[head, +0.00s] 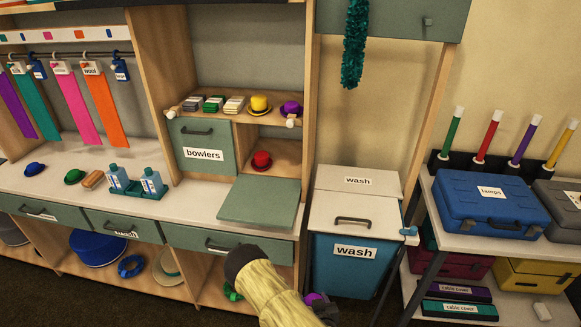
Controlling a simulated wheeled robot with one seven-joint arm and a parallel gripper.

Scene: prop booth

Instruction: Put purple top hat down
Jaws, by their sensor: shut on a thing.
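A purple thing (314,298), which looks like the purple top hat, shows at the bottom edge of the head view, just right of my pale yellow arm. Only a small part of it is seen, so its shape and tilt cannot be made out. My gripper (324,309) is low there, mostly hidden by my arm and cut off by the picture edge, and is shut on the purple thing. It is in front of the counter and the blue wash bin. Whether the hat touches anything below cannot be told.
The wash bin (337,264) and a rack with a blue lamps case (490,203) stand right.

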